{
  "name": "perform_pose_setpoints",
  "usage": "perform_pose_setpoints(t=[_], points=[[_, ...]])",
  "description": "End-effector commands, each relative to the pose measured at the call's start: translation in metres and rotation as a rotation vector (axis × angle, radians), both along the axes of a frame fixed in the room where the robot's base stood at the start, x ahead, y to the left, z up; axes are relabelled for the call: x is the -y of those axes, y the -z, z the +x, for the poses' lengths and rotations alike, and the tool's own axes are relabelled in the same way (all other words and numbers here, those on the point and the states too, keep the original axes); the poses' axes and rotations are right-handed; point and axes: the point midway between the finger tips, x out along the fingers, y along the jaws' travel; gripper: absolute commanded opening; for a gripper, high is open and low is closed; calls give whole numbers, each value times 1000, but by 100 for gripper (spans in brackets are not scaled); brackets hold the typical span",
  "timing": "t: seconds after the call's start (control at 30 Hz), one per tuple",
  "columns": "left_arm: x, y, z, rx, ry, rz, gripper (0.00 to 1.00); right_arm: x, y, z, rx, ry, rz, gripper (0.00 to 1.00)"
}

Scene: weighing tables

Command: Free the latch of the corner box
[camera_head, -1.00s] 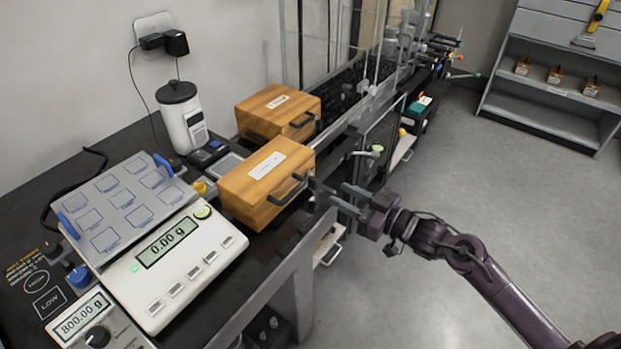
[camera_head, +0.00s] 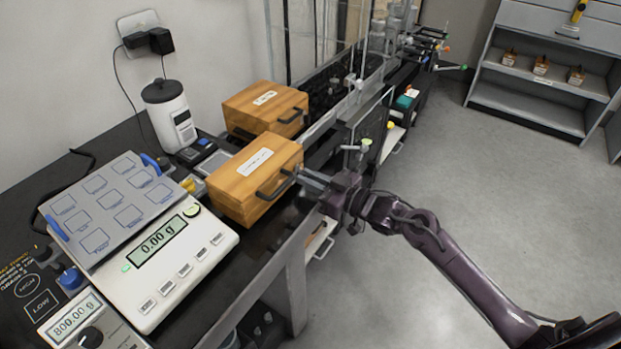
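Two wooden boxes with white labels and dark handles stand on the dark bench. The nearer box (camera_head: 240,192) is beside the scale, and the farther box (camera_head: 252,106) is behind it toward the wall. Which one is the corner box I cannot tell; no latch can be made out on either. My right gripper (camera_head: 308,180) points left at the near box's handle (camera_head: 276,184), with its fingertips close to the handle's right end. Whether they touch it, and how far apart the fingers are, is unclear. My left gripper is not in view.
A large scale (camera_head: 203,262) reading 0.00 g, with a gridded tray (camera_head: 115,205), fills the bench left of the boxes. A white canister (camera_head: 170,118) stands behind. Glass panels and metal rails (camera_head: 345,100) run along the bench beyond. Open floor (camera_head: 480,200) lies to the right.

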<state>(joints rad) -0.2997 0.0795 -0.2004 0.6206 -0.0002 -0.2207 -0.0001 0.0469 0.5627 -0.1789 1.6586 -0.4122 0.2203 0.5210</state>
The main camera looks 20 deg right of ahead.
Motion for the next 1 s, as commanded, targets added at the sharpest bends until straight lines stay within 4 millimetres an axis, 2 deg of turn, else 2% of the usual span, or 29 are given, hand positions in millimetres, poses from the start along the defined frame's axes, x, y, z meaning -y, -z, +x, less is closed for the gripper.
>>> perform_pose_setpoints(t=[0.1, 0.47, 0.67, 1.0], points=[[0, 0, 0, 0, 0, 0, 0, 0, 0, 0, 0, -1, 0, 0], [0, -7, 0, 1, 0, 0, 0, 0, -2, 0, -25, 0, 34, 0], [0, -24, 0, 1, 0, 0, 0, 1, -4, 1, -93, 1, 119, 0], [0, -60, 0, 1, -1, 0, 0, 3, -5, 3, -279, 1, 360, 0]])
